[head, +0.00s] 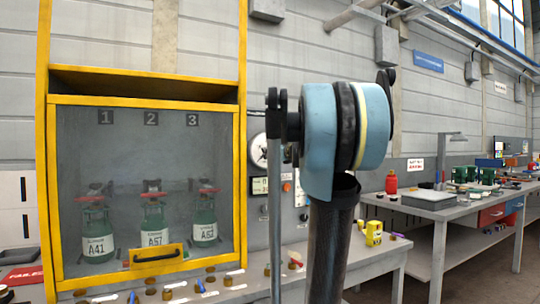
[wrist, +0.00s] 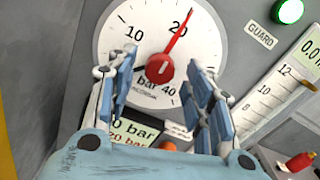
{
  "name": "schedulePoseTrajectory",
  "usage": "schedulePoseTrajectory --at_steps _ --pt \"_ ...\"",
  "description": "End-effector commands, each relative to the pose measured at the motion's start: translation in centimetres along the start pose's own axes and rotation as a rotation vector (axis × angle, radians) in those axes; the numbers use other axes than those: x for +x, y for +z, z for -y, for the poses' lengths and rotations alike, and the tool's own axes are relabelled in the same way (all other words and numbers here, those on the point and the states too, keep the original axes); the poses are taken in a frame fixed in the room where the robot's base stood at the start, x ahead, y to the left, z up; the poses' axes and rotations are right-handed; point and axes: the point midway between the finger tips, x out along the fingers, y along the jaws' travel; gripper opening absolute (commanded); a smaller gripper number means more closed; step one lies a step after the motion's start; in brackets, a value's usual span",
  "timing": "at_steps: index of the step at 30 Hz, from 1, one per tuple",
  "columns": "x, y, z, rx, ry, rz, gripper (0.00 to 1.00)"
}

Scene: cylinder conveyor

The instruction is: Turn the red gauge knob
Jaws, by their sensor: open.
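In the wrist view, a round white pressure gauge (wrist: 118,40) marked in bar faces me. A red knob (wrist: 166,69) with a long red needle sits at its centre, and the needle points up and slightly right, just past the 20. My gripper (wrist: 162,62) is open, with one blue-padded finger on each side of the red knob. Nothing is held between the fingers. I cannot tell whether the fingers touch the dial. In the head view, part of the gauge (head: 259,150) shows behind my arm, which hides the rest. The fingers cannot be made out there.
A yellow-framed cabinet (head: 243,180) with green cylinders stands left. A workbench (head: 466,208) stands right.

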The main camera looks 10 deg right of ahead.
Motion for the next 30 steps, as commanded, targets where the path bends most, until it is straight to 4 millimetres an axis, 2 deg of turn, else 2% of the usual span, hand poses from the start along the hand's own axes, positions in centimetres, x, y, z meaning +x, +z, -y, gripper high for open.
schedulePoseTrajectory --at_steps 6,15,16,21,22,30 --pt "1.3 0.0 -0.1 0.000 0.001 0.000 0.47" --pt "1.5 0.0 -0.1 0.000 0.001 0.000 0.47" --pt "1.5 0.0 -0.1 0.000 0.001 0.000 0.45" --pt "1.5 0.0 -0.1 0.000 0.001 0.000 0.07" --pt "1.5 0.0 -0.1 0.000 0.001 0.000 0.03" --pt "1.5 0.0 -0.1 -0.011 0.002 0.001 0.03"
